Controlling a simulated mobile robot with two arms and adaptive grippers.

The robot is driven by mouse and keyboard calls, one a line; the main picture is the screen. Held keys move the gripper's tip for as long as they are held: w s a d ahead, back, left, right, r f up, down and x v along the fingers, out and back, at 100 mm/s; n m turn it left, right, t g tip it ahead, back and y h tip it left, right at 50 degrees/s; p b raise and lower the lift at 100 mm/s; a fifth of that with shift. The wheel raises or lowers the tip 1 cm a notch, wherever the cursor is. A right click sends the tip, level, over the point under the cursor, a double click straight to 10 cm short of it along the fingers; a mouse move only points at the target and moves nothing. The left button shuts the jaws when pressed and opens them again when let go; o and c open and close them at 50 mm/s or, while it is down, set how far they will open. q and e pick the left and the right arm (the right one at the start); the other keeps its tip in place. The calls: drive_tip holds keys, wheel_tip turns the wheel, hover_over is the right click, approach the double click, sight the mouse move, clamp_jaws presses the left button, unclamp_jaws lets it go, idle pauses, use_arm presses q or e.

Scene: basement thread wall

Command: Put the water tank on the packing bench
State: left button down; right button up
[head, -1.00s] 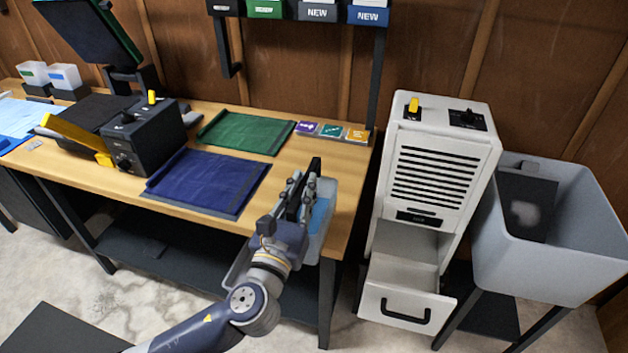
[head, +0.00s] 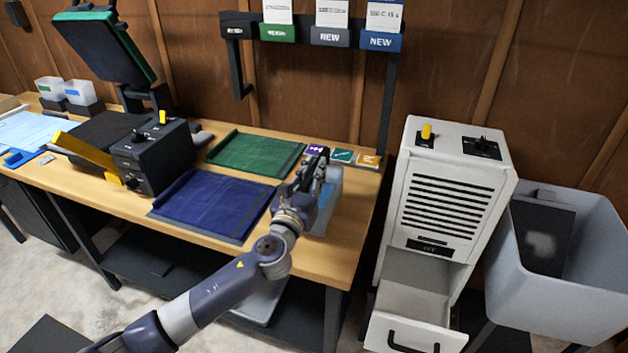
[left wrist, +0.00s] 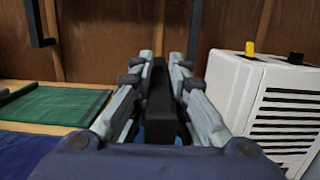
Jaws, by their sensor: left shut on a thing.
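The water tank (head: 330,202) is a pale translucent container with blue water inside, mostly hidden behind my left gripper (head: 316,170) in the head view. The gripper is shut on its black handle, which shows between the fingers in the left wrist view (left wrist: 160,100). The tank appears over the right end of the packing bench (head: 345,240), a wooden-topped table. I cannot tell whether its base touches the top. My right gripper is not in view.
A navy mat (head: 215,205) and a green mat (head: 255,153) lie left of the tank. Small coloured cards (head: 342,156) lie behind it. A white appliance (head: 440,190) with an open lower bay and a grey sink (head: 560,300) stand right of the bench. A sign rail (head: 330,38) rises behind.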

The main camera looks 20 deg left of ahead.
use_arm(q)
drive_tip(key=shift+w+a, duration=0.2)
drive_tip(key=shift+w, duration=0.6)
drive_tip(key=shift+f+b, duration=0.65)
drive_tip(key=shift+f, duration=1.05)
drive_tip(key=shift+f, duration=0.2)
drive_tip(key=c, duration=1.6)
unclamp_jaws()
drive_tip(key=shift+f, duration=0.1)
drive_tip(key=shift+o, duration=0.2)
drive_tip(key=shift+s, duration=0.1)
